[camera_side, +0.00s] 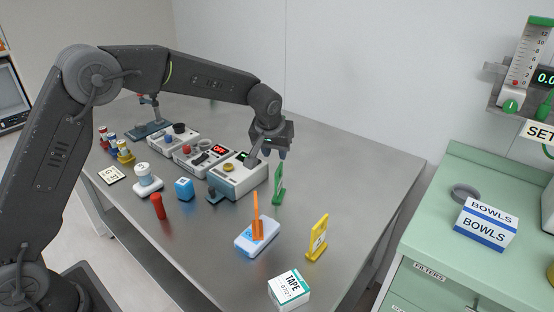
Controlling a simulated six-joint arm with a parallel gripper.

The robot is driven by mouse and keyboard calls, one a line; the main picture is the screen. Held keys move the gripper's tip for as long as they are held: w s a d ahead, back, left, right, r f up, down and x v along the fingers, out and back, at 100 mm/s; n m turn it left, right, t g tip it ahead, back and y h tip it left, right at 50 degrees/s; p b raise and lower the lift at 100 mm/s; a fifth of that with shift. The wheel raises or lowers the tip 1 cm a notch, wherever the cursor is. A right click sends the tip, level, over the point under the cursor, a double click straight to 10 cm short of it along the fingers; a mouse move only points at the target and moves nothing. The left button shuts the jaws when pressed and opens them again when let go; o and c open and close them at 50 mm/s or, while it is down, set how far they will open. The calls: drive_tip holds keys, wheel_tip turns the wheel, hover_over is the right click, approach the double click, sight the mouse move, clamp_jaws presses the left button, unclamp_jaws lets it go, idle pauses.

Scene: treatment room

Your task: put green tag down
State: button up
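The green tag (278,183) is upright on a small green foot, just right of a white device with a green display. Its foot looks to be at the tabletop, though I cannot tell whether it touches. My gripper (268,157) points down above the device and the tag. Its fingers look spread apart, with the right fingertip close to the tag's top edge. Nothing shows clearly clamped between them.
The white device (238,181) stands close on the left. A yellow tag (317,238), a blue-white box with an orange piece (257,238) and a tape box (289,289) are nearer. The grey table (350,170) is clear to the right.

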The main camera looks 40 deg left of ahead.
drive_tip(key=s+r+m+h, duration=0.1)
drive_tip(key=s+r, duration=0.6)
drive_tip(key=s, duration=0.2)
drive_tip(key=s+r+m, duration=0.1)
drive_tip(key=s+r, duration=0.5)
drive_tip(key=s, duration=0.3)
drive_tip(key=s+f+m+t, duration=0.1)
drive_tip(key=s+f+m, duration=0.1)
drive_tip(key=s, duration=1.5)
drive_tip(key=shift+s+a+h, duration=0.25)
drive_tip(key=shift+s+h, duration=0.1)
drive_tip(key=shift+h, duration=0.05)
